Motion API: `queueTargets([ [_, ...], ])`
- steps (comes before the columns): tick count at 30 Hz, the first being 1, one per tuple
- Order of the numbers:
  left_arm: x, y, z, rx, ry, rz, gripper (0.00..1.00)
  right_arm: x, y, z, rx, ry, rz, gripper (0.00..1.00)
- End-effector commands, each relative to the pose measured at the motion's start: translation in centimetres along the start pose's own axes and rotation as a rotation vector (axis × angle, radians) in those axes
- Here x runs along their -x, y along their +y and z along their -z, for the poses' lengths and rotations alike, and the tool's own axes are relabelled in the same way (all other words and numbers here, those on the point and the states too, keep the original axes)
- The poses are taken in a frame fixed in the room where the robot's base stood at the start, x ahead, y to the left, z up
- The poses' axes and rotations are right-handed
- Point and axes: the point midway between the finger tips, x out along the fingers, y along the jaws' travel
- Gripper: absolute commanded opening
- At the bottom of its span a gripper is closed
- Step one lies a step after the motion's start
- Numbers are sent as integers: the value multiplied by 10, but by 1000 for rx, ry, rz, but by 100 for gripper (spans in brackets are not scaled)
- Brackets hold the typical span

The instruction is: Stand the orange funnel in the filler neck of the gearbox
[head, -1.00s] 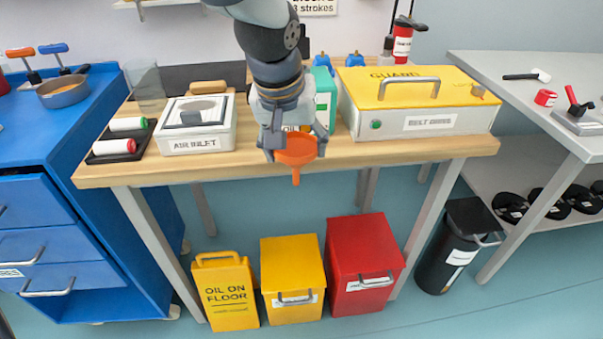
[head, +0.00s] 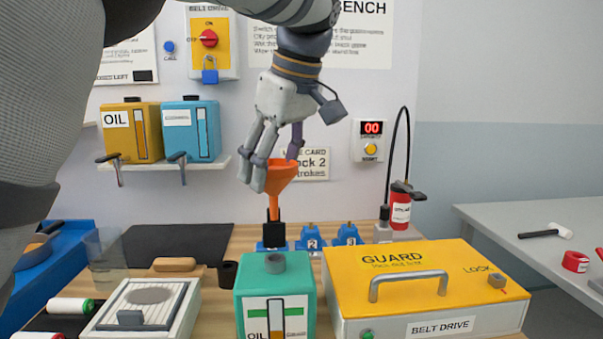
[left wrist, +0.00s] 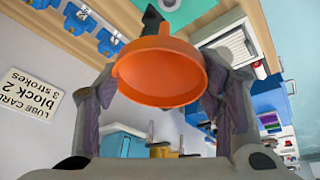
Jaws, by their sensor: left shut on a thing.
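The orange funnel (head: 282,177) is upright, spout down, held in my left gripper (head: 276,168). The fingers grip its cone from both sides; in the left wrist view the wide orange mouth (left wrist: 162,78) fills the space between the fingers (left wrist: 160,98). My right gripper is not in view.
The yellow belt-drive guard (head: 400,262) stands right of the gearbox, the air inlet box (head: 185,309) left. Blue numbered fittings (head: 311,237) stand behind. Oil cans (head: 133,132) sit on a wall shelf.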

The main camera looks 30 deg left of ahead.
Motion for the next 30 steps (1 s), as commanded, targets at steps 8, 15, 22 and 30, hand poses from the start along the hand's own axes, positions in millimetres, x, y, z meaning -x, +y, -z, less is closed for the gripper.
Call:
queueTargets([
  [8, -5, 0, -2, -2, 5, 1, 30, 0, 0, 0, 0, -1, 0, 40],
  [15, -31, -3, -13, -3, 3, 2, 30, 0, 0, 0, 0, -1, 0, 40],
  [22, -50, -4, -20, -3, 4, 0, 30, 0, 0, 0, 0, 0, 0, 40],
  [30, -54, -4, -22, -3, 4, -1, 30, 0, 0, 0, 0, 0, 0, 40],
])
